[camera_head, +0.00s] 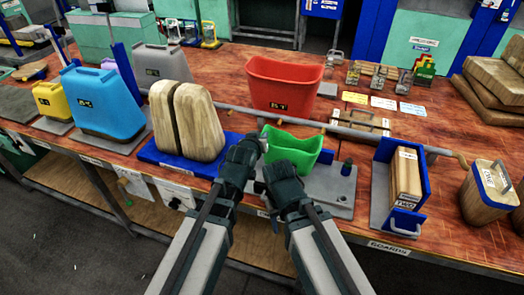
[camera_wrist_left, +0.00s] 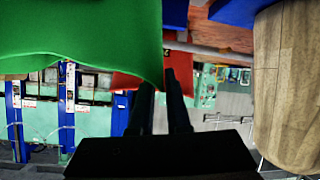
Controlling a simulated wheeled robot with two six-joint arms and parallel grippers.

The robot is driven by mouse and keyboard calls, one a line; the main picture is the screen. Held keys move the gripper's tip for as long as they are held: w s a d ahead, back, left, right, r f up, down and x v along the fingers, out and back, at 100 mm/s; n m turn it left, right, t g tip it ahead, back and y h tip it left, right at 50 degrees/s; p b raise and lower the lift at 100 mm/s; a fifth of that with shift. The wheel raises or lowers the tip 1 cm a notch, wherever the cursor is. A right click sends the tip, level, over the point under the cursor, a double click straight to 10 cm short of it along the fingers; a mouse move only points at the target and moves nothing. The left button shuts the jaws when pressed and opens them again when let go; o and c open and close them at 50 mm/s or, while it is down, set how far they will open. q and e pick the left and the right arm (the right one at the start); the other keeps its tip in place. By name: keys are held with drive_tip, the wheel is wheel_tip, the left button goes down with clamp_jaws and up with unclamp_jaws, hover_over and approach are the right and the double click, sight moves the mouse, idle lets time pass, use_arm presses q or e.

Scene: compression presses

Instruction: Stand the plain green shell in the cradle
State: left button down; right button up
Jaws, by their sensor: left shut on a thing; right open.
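The plain green shell (camera_head: 300,150) is an open, flared tub with no label visible. It appears upright, above or on a grey base (camera_head: 338,197); I cannot tell whether they touch. My left gripper (camera_head: 260,141) is shut on the shell's left side. The shell also fills the upper left of the left wrist view (camera_wrist_left: 80,35), beside the fingers of my left gripper (camera_wrist_left: 162,85). My right gripper (camera_head: 262,186) is open, just below and left of the shell. The grey base may be the cradle, but my arms and the shell hide part of it.
A wooden two-part form (camera_head: 190,120) on a blue plate stands close left. A red shell (camera_head: 283,85) stands behind. A grey rail (camera_head: 390,138) crosses behind the base. A blue holder (camera_head: 383,150) with a wooden block is on the right.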

use_arm(q)
wheel_tip(320, 180, down, 4)
drive_tip(key=b, duration=0.3)
drive_tip(key=shift+r+b, duration=0.15)
drive_tip(key=shift+b, duration=0.2)
drive_tip(key=c, duration=0.9)
unclamp_jaws()
drive_tip(key=shift+r, duration=0.15)
